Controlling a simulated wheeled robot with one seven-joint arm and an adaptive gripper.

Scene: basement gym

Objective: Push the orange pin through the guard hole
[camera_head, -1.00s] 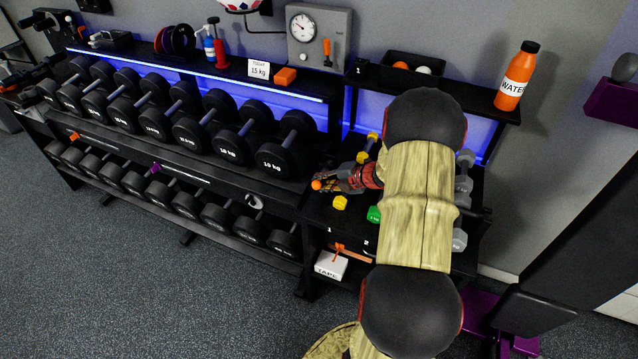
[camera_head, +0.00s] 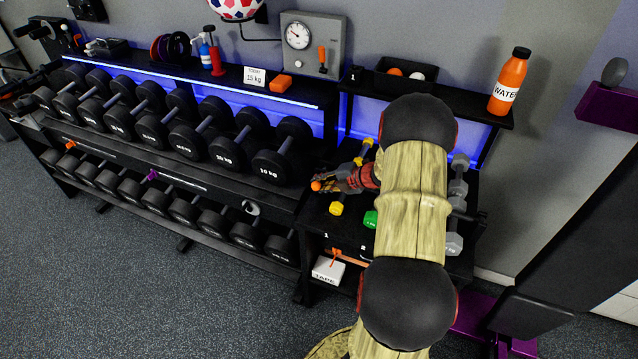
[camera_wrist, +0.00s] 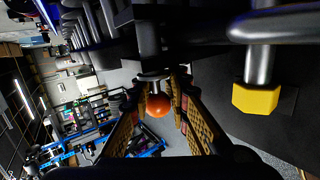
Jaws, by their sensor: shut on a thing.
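The orange pin's round head (camera_head: 316,186) shows at the tips of my gripper (camera_head: 324,184), at the left edge of the small dumbbell shelf beside the large black dumbbells. In the wrist view the orange pin (camera_wrist: 158,105) sits between the two fingers of my gripper (camera_wrist: 160,92), which are shut on it. A grey shaft runs from the ball up towards a dark part of the rack. I cannot make out the guard hole, or whether the shaft is in it; dark parts and the fingers hide that spot.
A yellow dumbbell (camera_head: 337,208) lies close beside my gripper; its yellow end (camera_wrist: 257,98) also shows in the wrist view. A green dumbbell (camera_head: 370,219) is partly behind my arm. A white tape box (camera_head: 328,270) sits below. A water bottle (camera_head: 510,82) stands on the upper shelf.

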